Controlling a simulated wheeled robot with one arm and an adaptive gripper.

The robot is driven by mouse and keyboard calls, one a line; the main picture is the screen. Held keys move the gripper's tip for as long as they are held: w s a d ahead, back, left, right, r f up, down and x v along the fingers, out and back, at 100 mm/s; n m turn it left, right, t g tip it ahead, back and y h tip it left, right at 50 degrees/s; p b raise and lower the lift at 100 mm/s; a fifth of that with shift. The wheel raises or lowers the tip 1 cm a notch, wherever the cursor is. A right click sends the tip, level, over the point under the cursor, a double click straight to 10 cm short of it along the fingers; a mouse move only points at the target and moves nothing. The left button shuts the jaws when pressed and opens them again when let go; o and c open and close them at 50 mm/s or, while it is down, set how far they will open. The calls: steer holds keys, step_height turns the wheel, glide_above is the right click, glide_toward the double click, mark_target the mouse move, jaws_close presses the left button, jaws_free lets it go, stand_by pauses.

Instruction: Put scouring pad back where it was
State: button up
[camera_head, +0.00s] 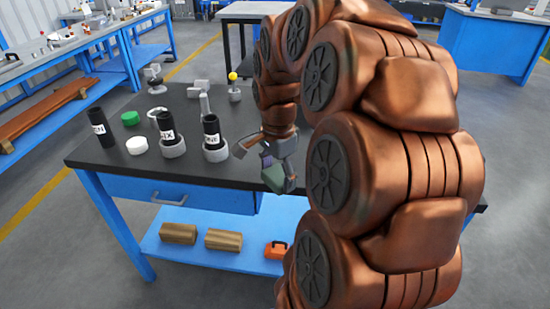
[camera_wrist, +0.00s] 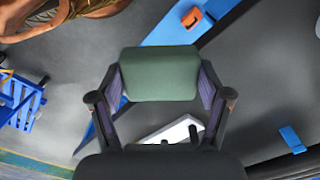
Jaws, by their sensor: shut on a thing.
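The scouring pad is a green block (camera_wrist: 160,74) held between the two fingers of my gripper (camera_wrist: 160,88) in the wrist view. The fingers press on its left and right sides. In the head view my gripper (camera_head: 274,160) hangs at the front edge of the black-topped table (camera_head: 230,172), and the dark green pad (camera_head: 277,179) shows at its lower end. The pad looks clear of any surface, though the exact height is hard to tell.
Labelled black cylinders stand on the table, two in grey rings (camera_head: 215,152). A grey post (camera_head: 204,100) stands behind. Wooden blocks (camera_head: 223,239) and an orange box (camera_head: 277,250) sit on the lower shelf.

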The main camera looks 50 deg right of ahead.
steer(key=p, duration=0.2)
glide_above(275, 161)
steer(key=shift+f, duration=2.5)
steer(key=shift+f, duration=0.1)
steer(key=o, duration=1.2)
